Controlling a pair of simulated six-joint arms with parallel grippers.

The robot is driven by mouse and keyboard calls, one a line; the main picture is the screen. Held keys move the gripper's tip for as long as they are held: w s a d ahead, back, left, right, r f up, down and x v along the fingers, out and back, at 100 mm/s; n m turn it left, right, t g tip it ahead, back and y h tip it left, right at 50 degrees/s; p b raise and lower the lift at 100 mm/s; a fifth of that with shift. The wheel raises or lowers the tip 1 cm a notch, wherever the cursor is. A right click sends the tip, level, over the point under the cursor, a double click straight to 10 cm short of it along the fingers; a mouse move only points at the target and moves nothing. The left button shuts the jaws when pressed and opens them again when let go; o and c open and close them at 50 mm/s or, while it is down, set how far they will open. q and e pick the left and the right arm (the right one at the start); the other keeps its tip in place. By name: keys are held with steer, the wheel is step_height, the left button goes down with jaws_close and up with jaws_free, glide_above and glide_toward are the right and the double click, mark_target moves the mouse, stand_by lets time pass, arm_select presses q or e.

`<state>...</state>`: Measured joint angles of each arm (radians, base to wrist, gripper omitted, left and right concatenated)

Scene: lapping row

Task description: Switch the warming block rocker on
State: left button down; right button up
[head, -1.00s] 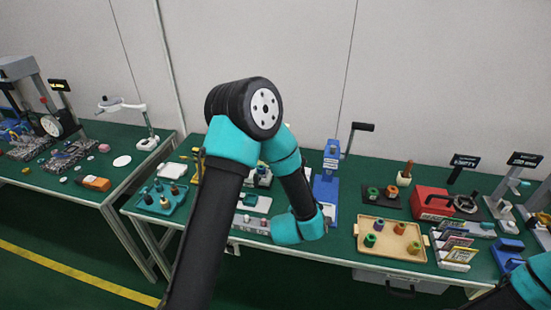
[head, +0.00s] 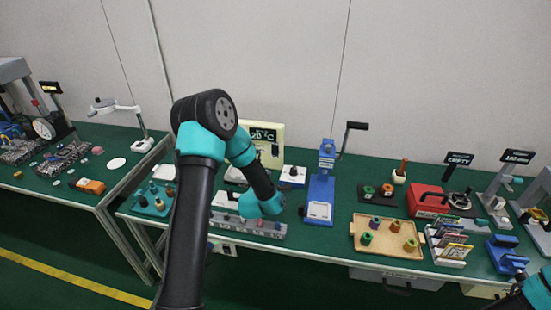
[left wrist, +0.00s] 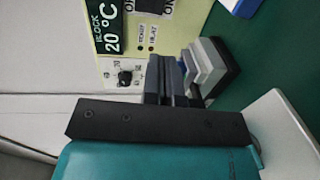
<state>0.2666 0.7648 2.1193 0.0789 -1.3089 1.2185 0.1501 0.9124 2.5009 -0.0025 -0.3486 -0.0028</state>
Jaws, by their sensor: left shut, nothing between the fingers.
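The warming block's cream panel (head: 267,146) stands at the back of the table, partly behind my left arm, with a dark display reading 20 °C. In the left wrist view the panel (left wrist: 112,45) shows turned on its side, with the display (left wrist: 106,27), a black knob (left wrist: 125,77) and two small lamps labelled power and heat. A grey rocker (left wrist: 150,5) beside an ON label is cut off at the top edge; its position is unclear. My left gripper (left wrist: 180,65) is shut and empty, close in front of the panel. It is hidden in the head view.
A blue press (head: 320,190) with a crank stands right of my left arm. A wooden tray (head: 358,240) with spools and a red box (head: 428,201) are further right. A grey rail (head: 275,231) lies at the front edge. A teal tray (head: 150,205) is at the left.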

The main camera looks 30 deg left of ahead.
mark_target(275, 154)
arm_select(q)
steer(key=x, duration=1.4)
steer(key=shift+w+d+f, duration=0.1)
steer(key=shift+w+d, duration=0.1)
steer(key=shift+w, duration=0.05)
steer(key=shift+s+a, duration=0.15)
steer(key=shift+a, duration=0.2)
steer(key=shift+d, duration=0.1)
steer(key=v, duration=1.7)
steer(key=shift+s+f, duration=0.2)
steer(key=shift+s, duration=0.05)
